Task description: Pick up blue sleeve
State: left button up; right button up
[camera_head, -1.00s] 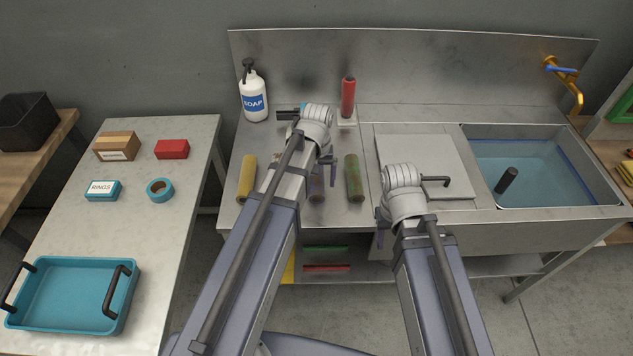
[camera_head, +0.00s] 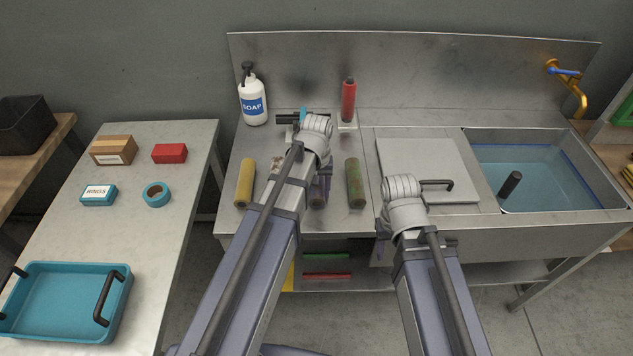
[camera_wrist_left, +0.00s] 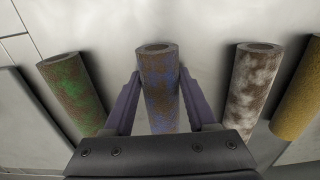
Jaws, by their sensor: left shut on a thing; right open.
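The blue sleeve (camera_wrist_left: 160,85) is a worn brown tube with blue paint patches, seen between the two fingers of my left gripper (camera_wrist_left: 155,95) in the left wrist view. The fingers are shut on its sides. In the head view my left gripper (camera_head: 320,185) is mostly hidden by its own arm, and only the near end of the blue sleeve (camera_head: 317,202) shows below it. I cannot tell whether the sleeve is clear of the counter. My right gripper (camera_head: 383,240) is open and empty, at the counter's front edge left of the sink.
A green sleeve (camera_head: 355,183), a whitish sleeve (camera_wrist_left: 251,90) and a yellow sleeve (camera_head: 245,183) lie beside it on the steel counter (camera_head: 225,213). A soap bottle (camera_head: 254,100) and red bottle (camera_head: 349,99) stand behind. A teal tray (camera_head: 60,300) is on the left table.

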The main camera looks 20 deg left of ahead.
pick_arm(q)
grip_shut()
jog(key=shift+r, duration=0.1)
notch_tip(320, 180, up, 10)
jog(key=p, duration=1)
